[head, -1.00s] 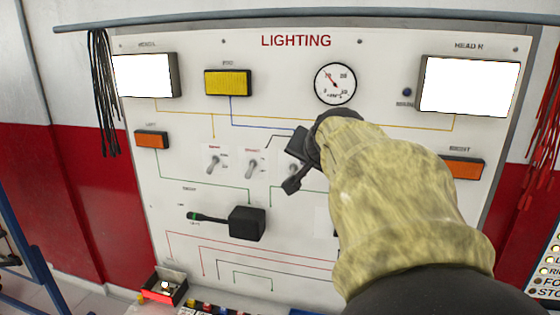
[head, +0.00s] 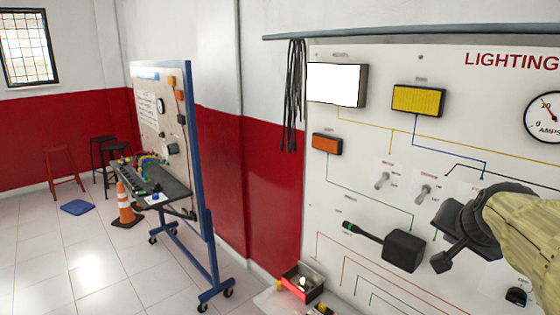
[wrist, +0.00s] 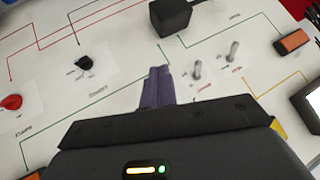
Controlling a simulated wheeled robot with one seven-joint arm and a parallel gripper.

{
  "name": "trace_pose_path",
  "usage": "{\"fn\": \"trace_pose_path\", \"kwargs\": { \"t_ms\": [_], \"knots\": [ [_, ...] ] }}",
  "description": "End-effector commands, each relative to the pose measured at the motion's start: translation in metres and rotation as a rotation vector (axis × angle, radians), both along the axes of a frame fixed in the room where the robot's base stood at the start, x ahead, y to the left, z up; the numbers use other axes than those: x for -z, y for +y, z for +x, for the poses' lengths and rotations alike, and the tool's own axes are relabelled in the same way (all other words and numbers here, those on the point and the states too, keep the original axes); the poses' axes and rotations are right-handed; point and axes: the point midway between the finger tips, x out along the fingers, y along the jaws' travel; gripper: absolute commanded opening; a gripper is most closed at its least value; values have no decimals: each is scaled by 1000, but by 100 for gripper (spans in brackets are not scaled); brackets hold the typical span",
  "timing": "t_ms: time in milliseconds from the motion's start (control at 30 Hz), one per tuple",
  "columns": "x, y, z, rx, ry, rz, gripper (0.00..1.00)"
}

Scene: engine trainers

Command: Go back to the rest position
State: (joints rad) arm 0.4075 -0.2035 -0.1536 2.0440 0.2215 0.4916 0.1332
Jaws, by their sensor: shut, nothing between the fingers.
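My gripper (head: 441,262) is at the right of the head view, in front of the white lighting board (head: 330,190), just right of the black stalk switch (head: 403,250). In the wrist view its dark fingers (wrist: 157,88) are together with nothing between them, over the board's face. A gap to the board is hard to judge. My arm in its yellowish sleeve comes in from the right edge and hides part of the board.
Two toggle switches (head: 382,180) and an orange lamp (head: 327,143) sit on the board. A small red-edged box (head: 303,283) lies below it. Left are a wheeled blue-framed trainer (head: 205,180), an orange cone (head: 125,205), stools (head: 62,170) and open tiled floor.

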Motion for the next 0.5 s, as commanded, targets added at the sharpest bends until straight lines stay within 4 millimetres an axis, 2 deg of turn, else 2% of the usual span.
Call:
{"fn": "trace_pose_path", "kwargs": {
  "t_ms": [33,133,233,400,500],
  "knots": [
    [28,21,6,-61,61,2,0],
    [76,59,10,-183,171,-9,0],
    [124,99,5,-313,282,-27,0],
    [198,164,-27,-556,472,-71,0],
    [230,192,-52,-683,563,-100,0]
  ]
}}
